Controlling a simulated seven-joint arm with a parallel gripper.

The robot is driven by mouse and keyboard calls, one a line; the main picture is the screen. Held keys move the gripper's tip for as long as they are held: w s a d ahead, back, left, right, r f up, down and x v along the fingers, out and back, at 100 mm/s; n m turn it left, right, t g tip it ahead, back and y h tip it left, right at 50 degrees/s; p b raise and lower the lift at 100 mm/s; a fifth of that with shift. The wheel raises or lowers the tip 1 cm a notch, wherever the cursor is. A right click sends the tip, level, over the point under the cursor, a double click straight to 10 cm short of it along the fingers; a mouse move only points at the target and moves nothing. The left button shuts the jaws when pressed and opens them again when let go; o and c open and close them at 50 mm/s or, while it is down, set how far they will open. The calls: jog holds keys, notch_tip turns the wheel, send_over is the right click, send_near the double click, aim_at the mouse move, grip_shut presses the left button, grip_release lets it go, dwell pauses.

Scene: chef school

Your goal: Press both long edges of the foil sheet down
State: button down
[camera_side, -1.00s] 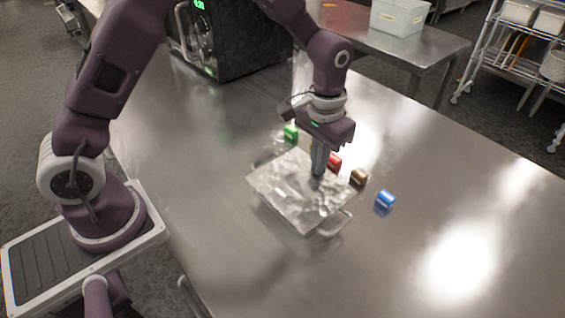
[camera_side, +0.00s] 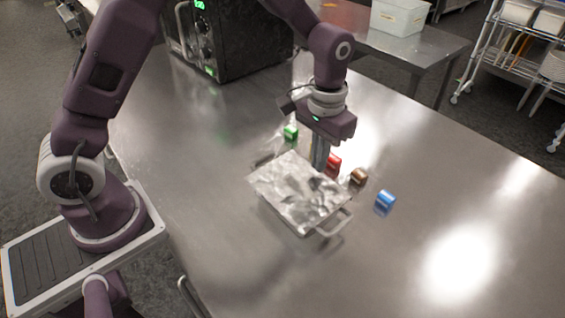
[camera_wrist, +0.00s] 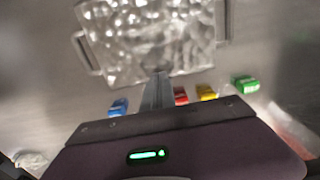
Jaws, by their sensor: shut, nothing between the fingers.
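The silver crinkled foil sheet (camera_side: 298,190) lies over a metal pan (camera_side: 283,217) with a handle (camera_side: 336,222) at each short end. The foil also fills the top of the wrist view (camera_wrist: 150,40). My gripper (camera_side: 319,166) is shut and empty, pointing down at the far long edge of the foil. In the wrist view its fingertips (camera_wrist: 159,77) are at that edge, near its middle. Whether they touch the foil cannot be told. The foil's near long edge has no gripper at it. The pan's far side is hidden.
A black oven (camera_side: 235,40) stands behind. The front table is clear.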

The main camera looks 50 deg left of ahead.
jog(key=shift+r, duration=2.8)
notch_tip(320, 180, up, 5)
jog(key=t, duration=0.1)
send_over(302, 175)
jog(key=s+a+r+t, duration=0.2)
jog(key=s+a+r, duration=0.1)
jog(key=s+r, duration=0.45)
jog(key=s+a+t, duration=0.2)
jog(key=s, duration=1.1)
jog(key=shift+s+a+f+t, duration=0.2)
jog(key=shift+s+a+t, duration=0.1)
jog(key=shift+a, duration=0.05)
